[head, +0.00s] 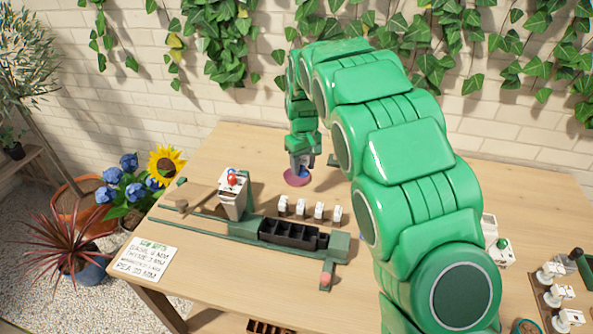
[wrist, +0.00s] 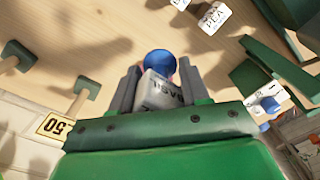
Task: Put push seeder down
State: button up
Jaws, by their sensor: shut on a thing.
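My gripper (head: 301,160) is over the far middle of the wooden table in the head view. In the wrist view my gripper (wrist: 159,85) is shut on a pale grey block with dark lettering, which I take to be the push seeder (wrist: 158,92). A round blue part (wrist: 160,63) shows at its far end. The lettering is too blurred to read surely. In the head view the fingers mostly hide the held thing. A reddish-purple disc (head: 297,178) lies below the gripper. I cannot tell whether the held thing touches anything.
Several white labelled blocks (head: 301,208) stand behind a black celled tray (head: 289,233) on a green rail. Bare table (head: 245,150) lies left of the gripper. My arm hides part of the right side.

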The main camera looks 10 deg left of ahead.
jog(key=w+a+f, duration=0.2)
jog(key=w, duration=0.2)
send_over(296, 178)
jog(key=f, duration=0.5)
jog(key=shift+s+d+f, duration=0.1)
jog(key=shift+s+d, duration=0.05)
jog(key=shift+s, duration=0.05)
jog(key=shift+w+f, duration=0.2)
jog(key=shift+f, duration=1.7)
jog(key=o, duration=0.8)
jog(key=shift+f, duration=0.1)
